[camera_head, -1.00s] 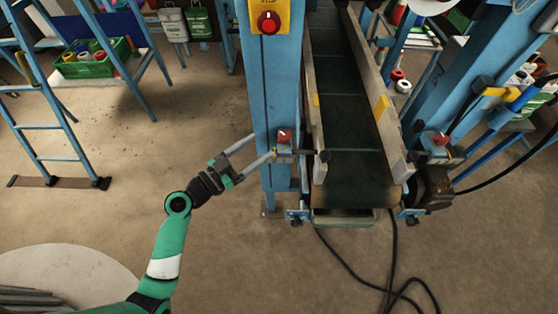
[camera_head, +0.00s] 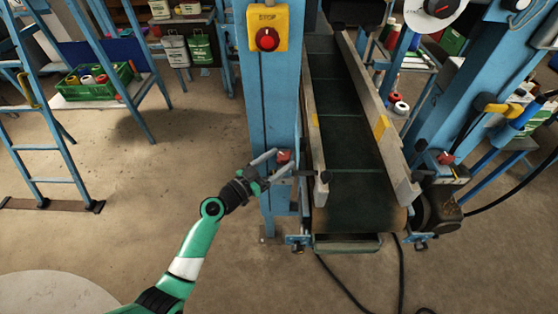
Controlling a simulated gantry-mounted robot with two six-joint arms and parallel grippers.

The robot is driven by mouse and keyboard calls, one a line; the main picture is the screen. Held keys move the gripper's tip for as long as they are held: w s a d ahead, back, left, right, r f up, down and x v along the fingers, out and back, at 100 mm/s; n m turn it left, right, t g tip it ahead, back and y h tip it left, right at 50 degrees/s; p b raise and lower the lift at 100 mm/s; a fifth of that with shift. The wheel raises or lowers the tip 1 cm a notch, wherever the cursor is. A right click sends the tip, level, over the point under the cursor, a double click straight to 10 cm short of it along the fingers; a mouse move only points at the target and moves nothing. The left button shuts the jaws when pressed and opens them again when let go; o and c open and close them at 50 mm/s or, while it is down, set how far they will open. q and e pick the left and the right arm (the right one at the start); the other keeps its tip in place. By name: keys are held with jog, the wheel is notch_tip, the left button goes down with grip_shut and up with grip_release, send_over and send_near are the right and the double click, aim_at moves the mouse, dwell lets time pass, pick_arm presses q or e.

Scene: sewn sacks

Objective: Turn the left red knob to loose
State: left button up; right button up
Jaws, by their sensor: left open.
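The left red knob (camera_head: 284,155) sits low on the blue post, at the left side of the conveyor. My left gripper (camera_head: 284,163) reaches in from the left in front of it. Its two fingers are spread apart, with the knob showing beside and between them; I cannot tell whether they touch it. Another red knob (camera_head: 446,158) sits on the right side of the conveyor. My right gripper is out of view.
The conveyor belt (camera_head: 346,145) runs back between metal side rails. A yellow stop box with a red button (camera_head: 267,39) is higher on the blue post (camera_head: 268,105). A black cable lies on the floor. A green crate (camera_head: 97,84) stands at left.

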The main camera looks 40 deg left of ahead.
pick_arm(q)
jog(key=shift+w, duration=0.25)
grip_shut()
jog(key=shift+d+n+y+p, duration=0.1)
jog(key=shift+n+y+p, duration=0.3)
jog(key=shift+y+p, duration=0.35)
jog(key=n+y+p, duration=0.1)
jog(key=y+p, duration=0.1)
jog(key=p, duration=0.1)
jog(key=n+g+y+p, duration=0.1)
jog(key=y+p, duration=0.1)
jog(key=p, duration=0.2)
jog(key=d+r+n+y+p, duration=0.1)
jog(key=n+y+p, duration=0.1)
jog(key=p, duration=0.1)
jog(key=shift+w+g+p, duration=0.2)
jog(key=shift+g+p, duration=0.1)
jog(key=shift+p, duration=0.05)
jog(key=shift+f+n+g+y, duration=0.3)
jog(key=shift+n+y, duration=0.2)
jog(key=shift+y, duration=0.15)
jog(key=shift+w+d+f+n+g+y, duration=0.1)
jog(key=shift+n+g+y, duration=0.25)
jog(key=shift+y, duration=0.25)
jog(key=shift+f+n+g+y+b, duration=0.2)
jog(key=shift+n+g+y+b, duration=0.25)
jog(key=shift+n+y, duration=0.25)
jog(key=shift+r+n+g+y+b, duration=0.1)
jog(key=shift+n+g+y+b, duration=0.55)
jog(key=shift+y, duration=0.25)
